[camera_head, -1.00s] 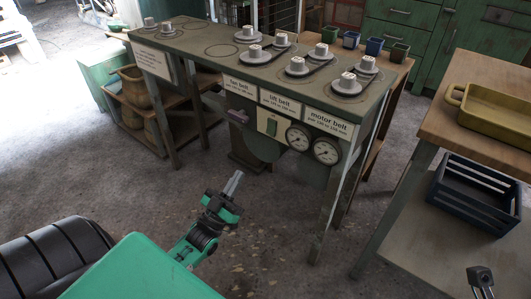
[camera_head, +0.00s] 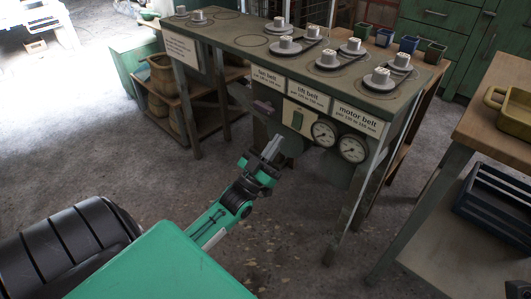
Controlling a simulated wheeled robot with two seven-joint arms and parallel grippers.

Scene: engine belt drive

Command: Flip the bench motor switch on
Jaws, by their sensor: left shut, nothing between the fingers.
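The bench (camera_head: 222,33) stands across the upper middle of the head view. A cream switch plate (camera_head: 312,122) with a small green part (camera_head: 297,119) is on its front, left of two round gauges (camera_head: 323,133). I cannot tell which way the switch is set. My left gripper (camera_head: 272,147) is shut and empty, pointing up and right towards the bench front. It shows below and left of the plate, apparently apart from it. A purple part (camera_head: 265,107) sits left of the plate. My right gripper is not in view.
Grey pulleys (camera_head: 352,47) with belts stand on the bench top. Labels (camera_head: 357,118) line its front edge. A wooden table (camera_head: 485,125) with a yellow tray (camera_head: 512,118) and a dark crate (camera_head: 495,195) is at right. The floor before the bench is clear.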

